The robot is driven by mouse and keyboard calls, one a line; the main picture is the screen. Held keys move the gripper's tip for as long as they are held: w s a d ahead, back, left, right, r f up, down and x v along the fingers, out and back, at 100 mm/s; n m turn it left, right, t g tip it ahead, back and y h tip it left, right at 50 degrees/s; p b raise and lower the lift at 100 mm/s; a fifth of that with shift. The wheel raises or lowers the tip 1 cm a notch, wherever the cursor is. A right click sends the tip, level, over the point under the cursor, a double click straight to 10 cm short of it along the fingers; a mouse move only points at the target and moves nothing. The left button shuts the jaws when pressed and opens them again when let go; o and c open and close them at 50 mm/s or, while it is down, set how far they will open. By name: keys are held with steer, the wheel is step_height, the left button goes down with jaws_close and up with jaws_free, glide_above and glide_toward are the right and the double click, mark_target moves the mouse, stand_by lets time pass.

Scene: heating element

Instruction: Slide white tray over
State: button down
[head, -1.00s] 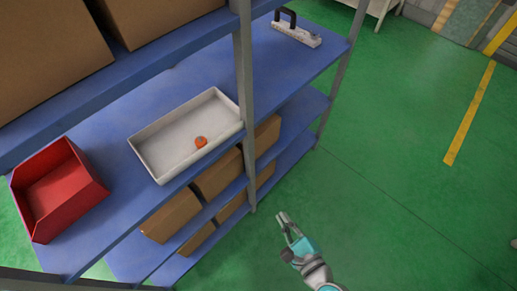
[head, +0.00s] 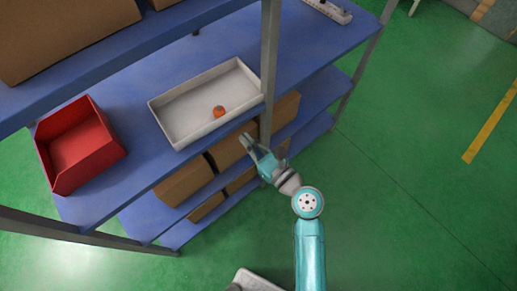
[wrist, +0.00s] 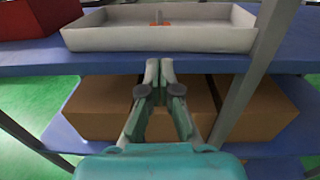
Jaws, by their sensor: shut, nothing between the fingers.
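The white tray (head: 176,104) lies on the blue shelf in the head view, close to the shelf's front edge, with a small orange object (head: 219,111) inside it. In the wrist view the white tray (wrist: 110,39) sits straight ahead and above, with the orange object (wrist: 158,20) partly hidden by its front wall. My gripper (head: 247,138) is shut and empty in front of the shelf's front edge, near the tray's front right part. In the wrist view my gripper (wrist: 159,66) points at the shelf edge just below the tray, apart from the tray.
A red bin (head: 80,146) stands left of the tray on the blue shelf (head: 140,165). A grey upright post (head: 268,70) rises right of the tray. Cardboard boxes (head: 185,183) fill the shelf below. A white power strip (head: 328,10) lies at the far right.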

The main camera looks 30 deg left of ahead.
mark_target(218, 111)
steer(key=x, duration=0.6)
steer(key=shift+w+a, duration=0.1)
steer(key=shift+a, duration=0.25)
steer(key=x, duration=0.7)
steer(key=shift+f, duration=0.1)
steer(key=shift+d, duration=0.1)
